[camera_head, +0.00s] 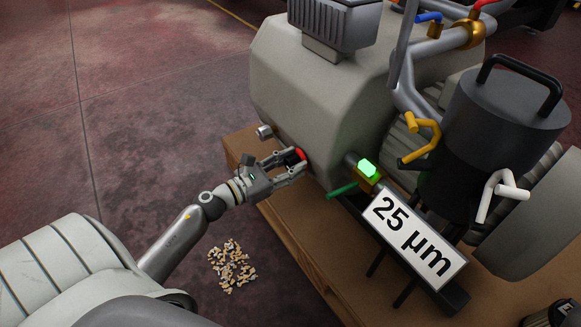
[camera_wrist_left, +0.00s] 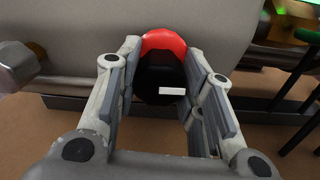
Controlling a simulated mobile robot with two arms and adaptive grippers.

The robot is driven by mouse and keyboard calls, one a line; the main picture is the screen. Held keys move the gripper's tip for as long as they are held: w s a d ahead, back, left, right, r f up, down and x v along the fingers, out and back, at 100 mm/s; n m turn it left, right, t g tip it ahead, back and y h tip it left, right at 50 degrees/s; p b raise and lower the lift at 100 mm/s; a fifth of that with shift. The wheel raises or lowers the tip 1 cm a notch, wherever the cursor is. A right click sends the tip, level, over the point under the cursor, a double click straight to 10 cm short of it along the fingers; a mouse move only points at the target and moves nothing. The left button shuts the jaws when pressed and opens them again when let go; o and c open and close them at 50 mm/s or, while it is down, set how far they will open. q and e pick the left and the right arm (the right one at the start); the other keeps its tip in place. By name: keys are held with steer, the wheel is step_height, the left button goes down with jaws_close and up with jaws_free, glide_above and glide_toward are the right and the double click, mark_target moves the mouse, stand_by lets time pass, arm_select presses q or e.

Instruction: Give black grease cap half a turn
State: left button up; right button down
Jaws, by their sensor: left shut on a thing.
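The black grease cap (camera_wrist_left: 160,82) sits between the fingers of my left gripper in the left wrist view, with a short white mark on its face. A red ring (camera_wrist_left: 163,42) shows behind its upper edge, and the ring also shows in the head view (camera_head: 301,154). My left gripper (camera_head: 293,166) reaches the lower side of the grey tank (camera_head: 310,110), its fingers on either side of the cap. It is shut on the cap. The fingers hide the cap's sides. My right gripper is not in view.
A green handle (camera_head: 342,190) and a glowing green light (camera_head: 368,168) are right of the cap. A metal stub (camera_head: 265,132) sticks out left of it. A "25 µm" sign (camera_head: 414,237) stands further right. Small litter (camera_head: 232,266) lies on the floor.

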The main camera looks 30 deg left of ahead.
arm_select(q)
steer(key=shift+f, duration=0.15)
stand_by(0.3)
steer(key=o, duration=1)
steer(key=shift+o, duration=0.2)
steer(key=shift+s, duration=0.1)
steer(key=v, duration=1.1)
steer(key=shift+s+a, duration=0.25)
steer(key=shift+s, duration=0.1)
